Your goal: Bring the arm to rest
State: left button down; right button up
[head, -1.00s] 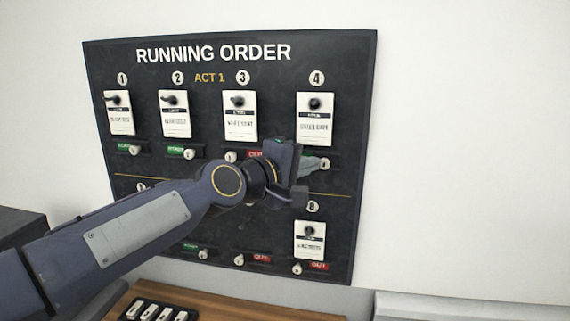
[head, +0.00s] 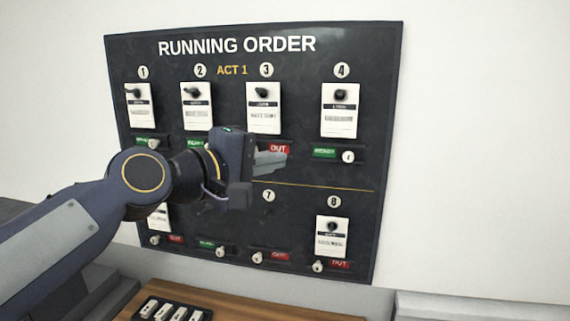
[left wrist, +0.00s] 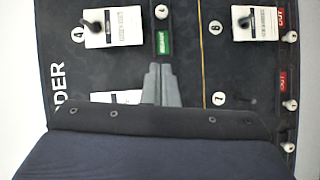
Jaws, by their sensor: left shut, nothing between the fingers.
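My left gripper (head: 272,163) is in front of the middle of the dark running order board (head: 340,205), just below the third card of the top row. Its grey fingers are shut with nothing between them. In the left wrist view the shut fingertips (left wrist: 161,84) point at the board, apart from any card as far as I can tell. My left arm (head: 75,230) comes in from the lower left and hides part of the board's lower left. My right gripper is not in view.
White cards hang at positions 1, 2, 3 (head: 263,108), 4 (head: 340,110) and 8 (head: 331,238); position 7 (head: 268,196) shows no card. Slot 4's slider shows green READY (head: 325,153). A dark tray (head: 172,312) of white pieces stands on the wooden surface (head: 260,305) below.

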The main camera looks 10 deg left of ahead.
pick_arm(q)
jog(key=shift+a, duration=0.15)
jog(key=s+a+f+m+g+y, duration=0.1)
jog(key=s+a+f+m+g, duration=0.1)
jog(key=s+f, duration=0.5)
jog(key=s+a+f+m+g+y, duration=0.2)
jog(key=s+f, duration=0.6)
jog(key=f, duration=0.8)
jog(key=s+a+f+m+g+y, duration=0.1)
jog(key=s+f+m+g, duration=0.3)
jog(key=s+f, duration=0.4)
notch_tip(320, 180, down, 4)
jog(key=shift+s+a+f+m+g+y, duration=0.15)
jog(key=shift+a+m+g+y, duration=0.25)
jog(key=shift+a, duration=0.5)
